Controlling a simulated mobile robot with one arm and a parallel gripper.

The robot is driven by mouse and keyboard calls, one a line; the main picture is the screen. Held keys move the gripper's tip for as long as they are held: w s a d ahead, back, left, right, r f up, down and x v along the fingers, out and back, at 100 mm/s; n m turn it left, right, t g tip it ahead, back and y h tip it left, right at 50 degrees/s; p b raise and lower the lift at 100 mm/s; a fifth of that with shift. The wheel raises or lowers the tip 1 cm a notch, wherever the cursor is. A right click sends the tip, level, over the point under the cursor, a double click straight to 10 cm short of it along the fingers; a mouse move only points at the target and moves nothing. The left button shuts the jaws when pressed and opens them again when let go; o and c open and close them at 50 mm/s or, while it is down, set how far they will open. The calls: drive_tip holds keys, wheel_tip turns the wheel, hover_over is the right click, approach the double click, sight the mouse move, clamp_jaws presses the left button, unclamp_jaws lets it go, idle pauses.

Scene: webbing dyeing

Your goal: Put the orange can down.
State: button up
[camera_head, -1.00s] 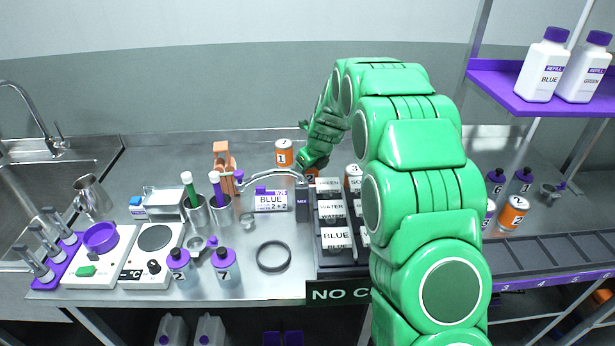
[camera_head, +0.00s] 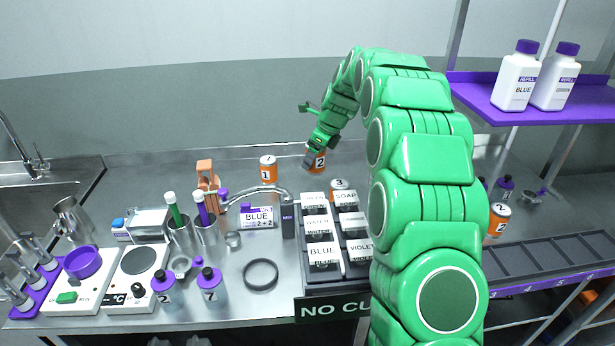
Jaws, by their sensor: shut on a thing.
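My gripper (camera_head: 322,146) is shut on an orange can with a white label reading 2 (camera_head: 316,161). The can is nearly upright, behind the rack of labelled bins, near the back of the steel counter (camera_head: 350,160). I cannot tell whether its base touches the counter. Another orange can, labelled 1 (camera_head: 268,171), stands upright to its left, apart from it. An orange can labelled 3 (camera_head: 339,189) stands lower right of the held can, partly hidden by the bins.
The black bin rack (camera_head: 308,283) with labelled bins stands in front. A curved metal tap (camera_head: 262,188) and BLUE sign (camera_head: 257,216) are to the left. Another orange can (camera_head: 499,219) stands far right, beyond my arm. Counter between cans 1 and 2 looks bare.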

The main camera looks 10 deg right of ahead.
drive_tip(key=shift+w+a+f, duration=0.1)
drive_tip(key=shift+w+f, duration=1.45)
drive_tip(key=shift+w, duration=0.65)
drive_tip(key=shift+w+a+f, duration=0.1)
drive_tip(key=shift+w+f, duration=1.45)
drive_tip(key=shift+w, duration=0.7)
drive_tip(key=shift+w+a+f, duration=0.1)
drive_tip(key=shift+w+f, duration=1.45)
drive_tip(key=shift+w, duration=0.65)
drive_tip(key=shift+w+f, duration=0.2)
drive_tip(key=shift+f, duration=1.55)
drive_tip(key=shift+f, duration=0.1)
drive_tip(key=o, duration=1.4)
